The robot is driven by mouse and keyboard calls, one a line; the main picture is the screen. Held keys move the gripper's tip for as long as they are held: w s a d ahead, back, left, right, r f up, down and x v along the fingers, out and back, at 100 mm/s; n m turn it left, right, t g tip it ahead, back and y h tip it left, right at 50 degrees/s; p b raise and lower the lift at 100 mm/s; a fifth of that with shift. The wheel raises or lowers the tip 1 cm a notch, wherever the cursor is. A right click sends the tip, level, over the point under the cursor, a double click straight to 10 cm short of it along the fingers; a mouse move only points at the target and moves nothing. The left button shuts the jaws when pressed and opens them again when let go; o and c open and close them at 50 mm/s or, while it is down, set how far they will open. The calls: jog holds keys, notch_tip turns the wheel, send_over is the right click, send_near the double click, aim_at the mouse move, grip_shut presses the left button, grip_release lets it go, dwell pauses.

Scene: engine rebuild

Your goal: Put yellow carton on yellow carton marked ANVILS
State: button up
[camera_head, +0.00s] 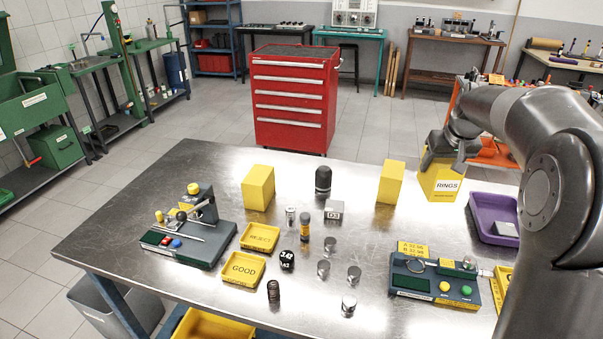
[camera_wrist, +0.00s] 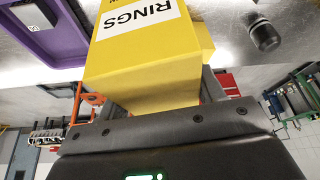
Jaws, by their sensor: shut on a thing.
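My gripper (camera_head: 441,158) is shut on a yellow carton (camera_head: 442,184) with a white RINGS label facing the head camera. In the wrist view the same carton (camera_wrist: 140,62) fills the space between the fingers, with its label at the top. It looks raised off the table, but the gap below it is hard to judge. A second yellow carton (camera_head: 391,183) stands upright on the table just left of the held one. A third yellow carton (camera_head: 258,188) stands further left. Neither shows a readable label, so I cannot tell which is marked ANVILS.
A purple tray (camera_head: 482,222) lies right of the held carton. A dark cylinder (camera_head: 323,182) stands between the two standing cartons. Gauges, yellow GOOD (camera_head: 243,285) and REJECT trays and several small metal parts occupy the front of the metal table (camera_head: 420,225).

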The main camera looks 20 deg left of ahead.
jog(key=w+a+r+n+y, duration=0.1)
jog(key=w+a+r+n, duration=0.1)
jog(key=a, duration=0.8)
jog(key=w+a+r+n, duration=0.1)
jog(key=a, duration=0.8)
jog(key=n+g+y, duration=0.1)
jog(key=n, duration=0.2)
send_over(253, 179)
notch_tip(253, 179, down, 5)
jog(key=shift+w+f, duration=0.1)
jog(key=shift+f, duration=1.45)
jog(key=shift+f, duration=0.1)
jog(key=o, duration=1.1)
jog(key=shift+f, duration=0.1)
jog(key=v, duration=1.2)
jog(key=shift+d, duration=0.1)
